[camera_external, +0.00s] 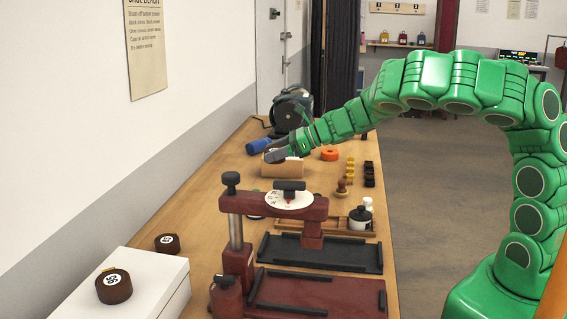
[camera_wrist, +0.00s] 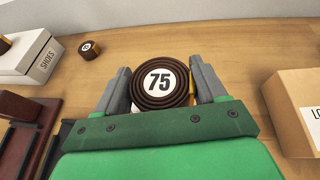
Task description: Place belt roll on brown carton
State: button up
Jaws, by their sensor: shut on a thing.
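My gripper (camera_wrist: 162,88) is shut on a dark brown coiled belt roll (camera_wrist: 160,96) with a round white label reading 75. The roll sits between the two grey fingers, above the wooden table. The brown carton (camera_wrist: 296,100) is at the right of the wrist view, apart from the roll and partly cut off by the frame. In the external view my gripper (camera_external: 274,156) overlaps the upper left of the carton (camera_external: 285,169). The held roll cannot be made out there.
Another belt roll (camera_external: 114,287) lies on a white shoe box (camera_external: 150,285), and one (camera_external: 167,243) lies on the table behind it. A dark red press (camera_external: 275,205) stands in front of the carton. An orange ring (camera_external: 330,154) and a blue cylinder (camera_external: 259,146) lie near the carton.

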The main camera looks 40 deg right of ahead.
jog(key=w+d+r, duration=0.3)
jog(key=d, duration=0.6)
jog(key=w+d+r, duration=0.2)
jog(key=d, duration=0.7)
jog(key=shift+w+a+f, duration=0.35)
jog(key=shift+w+f, duration=1.15)
jog(key=shift+w, duration=0.7)
jog(key=shift+w+a+f, duration=0.35)
jog(key=shift+w+f, duration=1.1)
jog(key=shift+w, duration=0.75)
jog(key=shift+w+a+f, duration=0.35)
jog(key=shift+w+f, duration=1.15)
jog(key=shift+w, duration=0.7)
jog(key=shift+w+f, duration=0.1)
jog(key=shift+w+f, duration=0.15)
notch_tip(320, 180, down, 3)
jog(key=shift+f, duration=0.2)
jog(key=o, duration=1.1)
